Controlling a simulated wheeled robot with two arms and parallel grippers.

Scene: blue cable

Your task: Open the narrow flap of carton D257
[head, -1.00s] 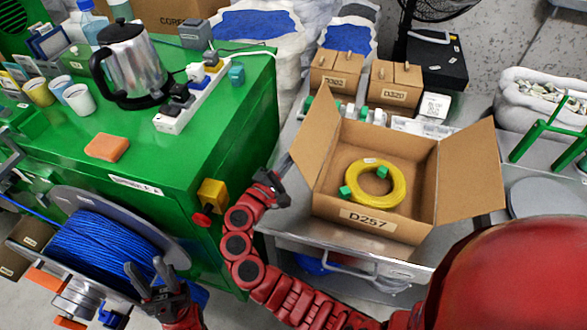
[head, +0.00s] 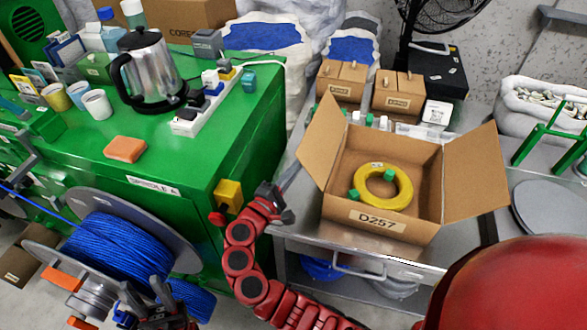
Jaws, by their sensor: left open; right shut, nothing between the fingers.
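Carton D257 (head: 378,222) stands upright on the grey metal table with its top open. Its left flap (head: 322,140) stands up and leans outward to the left. Its right flap (head: 476,170) is folded out to the right. A yellow cable coil (head: 384,188) with green connectors lies inside. My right gripper (head: 291,178) is shut and empty, just left of the carton near the left flap's lower edge; I cannot tell whether it touches. My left gripper (head: 140,288) is open and empty at the bottom left, in front of the blue cable spool (head: 115,245).
The green cabinet (head: 225,150) is left of the carton, with a kettle (head: 152,70), a power strip (head: 208,110) and an orange block (head: 125,149) on top. Small cartons (head: 341,82) stand behind D257. A white sack (head: 540,105) is at the right.

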